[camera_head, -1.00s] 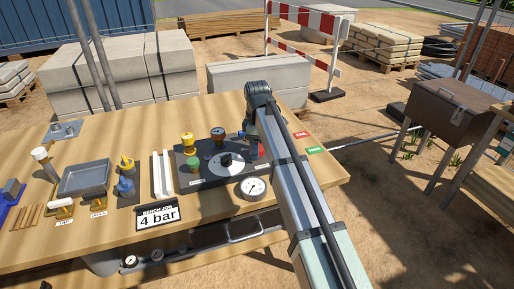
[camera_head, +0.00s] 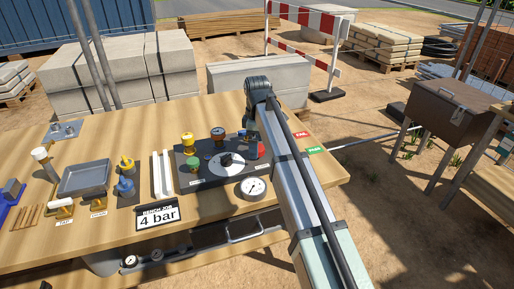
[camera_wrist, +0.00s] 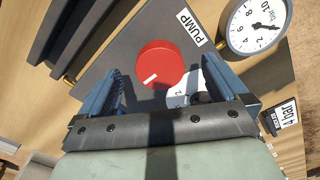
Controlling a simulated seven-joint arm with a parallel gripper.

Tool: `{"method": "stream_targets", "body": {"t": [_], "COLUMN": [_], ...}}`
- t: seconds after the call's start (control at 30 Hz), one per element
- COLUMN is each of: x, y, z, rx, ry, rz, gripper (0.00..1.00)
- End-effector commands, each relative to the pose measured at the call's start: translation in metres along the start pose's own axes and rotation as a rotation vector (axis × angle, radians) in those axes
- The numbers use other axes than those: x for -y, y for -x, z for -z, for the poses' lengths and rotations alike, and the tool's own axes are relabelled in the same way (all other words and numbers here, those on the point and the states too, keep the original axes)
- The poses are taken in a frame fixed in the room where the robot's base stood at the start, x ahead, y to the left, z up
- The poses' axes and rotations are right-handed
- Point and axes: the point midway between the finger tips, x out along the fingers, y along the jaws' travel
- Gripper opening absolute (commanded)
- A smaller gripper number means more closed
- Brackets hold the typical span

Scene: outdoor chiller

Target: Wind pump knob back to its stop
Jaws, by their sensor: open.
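The red pump knob (camera_wrist: 160,62) is a round disc with a white line pointing to the lower left in the wrist view. The label PUMP (camera_wrist: 185,26) lies beside it on the dark panel. My gripper (camera_wrist: 161,72) is open, with one blue finger on each side of the knob and gaps showing between. I cannot tell its height above the knob. In the head view the red knob (camera_head: 262,151) shows partly behind my arm. The pressure gauge (camera_wrist: 256,25) sits next to the knob, its dial also visible in the head view (camera_head: 253,188).
A 4 bar sign (camera_head: 158,215) stands at the front. A grey tray (camera_head: 84,179) and small parts lie left. Bare wood surrounds them.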

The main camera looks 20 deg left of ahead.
Motion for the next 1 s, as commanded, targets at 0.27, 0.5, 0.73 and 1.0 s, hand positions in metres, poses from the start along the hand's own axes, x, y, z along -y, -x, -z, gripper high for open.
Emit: {"method": "stream_targets", "body": {"t": [0.27, 0.5, 0.73, 1.0], "x": [-0.001, -0.001, 0.0, 0.0], "y": [0.028, 0.05, 0.055, 0.059], "z": [0.0, 0.0, 0.0, 0.0], "rx": [0.0, -0.001, 0.0, 0.0], "ry": [0.0, 0.0, 0.0, 0.0], "rz": [-0.001, -0.001, 0.0, 0.0], "gripper": [1.0, 1.0, 1.0, 1.0]}}
